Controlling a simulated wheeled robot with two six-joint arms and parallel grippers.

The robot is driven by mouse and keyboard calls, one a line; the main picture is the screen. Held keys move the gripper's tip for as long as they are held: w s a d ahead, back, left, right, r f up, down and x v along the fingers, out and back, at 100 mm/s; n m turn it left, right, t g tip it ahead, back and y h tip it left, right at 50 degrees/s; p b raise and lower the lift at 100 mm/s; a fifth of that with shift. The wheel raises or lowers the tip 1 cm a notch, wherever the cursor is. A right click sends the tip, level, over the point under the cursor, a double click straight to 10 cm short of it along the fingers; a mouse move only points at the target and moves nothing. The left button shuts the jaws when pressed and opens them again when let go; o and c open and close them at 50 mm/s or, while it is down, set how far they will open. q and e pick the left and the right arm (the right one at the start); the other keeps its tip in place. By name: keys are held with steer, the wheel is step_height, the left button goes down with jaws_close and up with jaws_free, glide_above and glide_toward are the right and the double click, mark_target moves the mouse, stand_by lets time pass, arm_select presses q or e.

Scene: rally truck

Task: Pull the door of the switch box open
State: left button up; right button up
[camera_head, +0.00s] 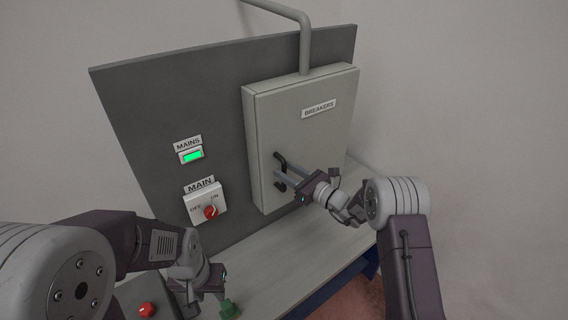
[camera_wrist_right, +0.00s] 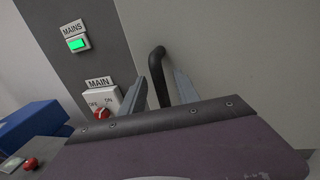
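The switch box (camera_head: 312,135) is a light grey cabinet labelled BREAKERS, and its door looks shut. A black bar handle (camera_head: 279,168) stands on the left side of the door; it also shows in the right wrist view (camera_wrist_right: 157,72). My right gripper (camera_head: 281,174) is at the handle. In the right wrist view its two fingers (camera_wrist_right: 163,90) are apart, with the handle between them and gaps visible at the sides. My left gripper (camera_head: 222,292) is low, above the bench by a green knob; its fingers are too small and partly hidden to read.
A dark grey backboard (camera_head: 130,120) carries a green MAINS lamp (camera_head: 191,156) and a MAIN switch (camera_head: 205,203) with a red knob. A red button (camera_head: 147,309) is at the bottom left. The bench top (camera_head: 285,255) is mostly clear below the box.

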steer(key=shift+w+a+f, duration=0.1)
steer(key=shift+w+a, duration=0.35)
steer(key=shift+w, duration=0.1)
steer(key=shift+s, duration=0.15)
steer(key=shift+s, duration=0.1)
steer(key=c, duration=0.3)
jaws_close()
stand_by(0.5)
